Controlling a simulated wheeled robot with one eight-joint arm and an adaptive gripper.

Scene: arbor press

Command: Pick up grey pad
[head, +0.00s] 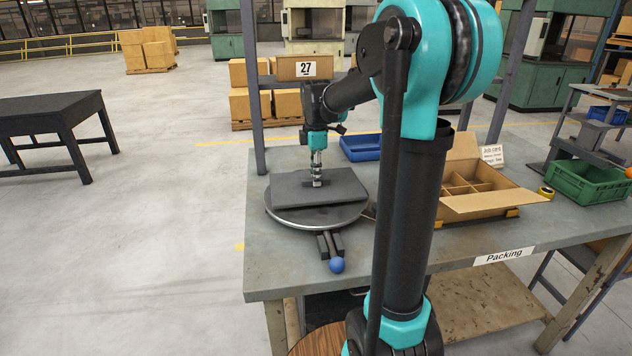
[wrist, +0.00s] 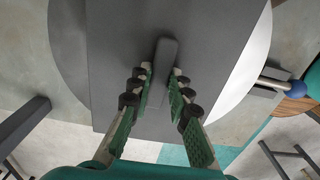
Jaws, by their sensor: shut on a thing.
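The grey pad (head: 292,187) is a flat dark rectangle over a round metal plate (head: 320,221) on the workbench. I cannot tell whether it touches the plate all over or is slightly raised. In the wrist view the grey pad (wrist: 115,55) fills the middle, with a raised bar on top. My gripper (head: 317,183) points straight down at the pad's middle. In the wrist view my gripper (wrist: 161,72) has its two fingers on either side of the bar, shut on it. The round plate (wrist: 68,60) shows at both sides of the pad.
A blue ball knob (head: 337,265) sticks out toward the bench's front edge. A blue tray (head: 360,148) is behind the plate. An open cardboard box (head: 495,203) with dividers and a green bin (head: 585,183) stand to the right. Bench posts rise at the back.

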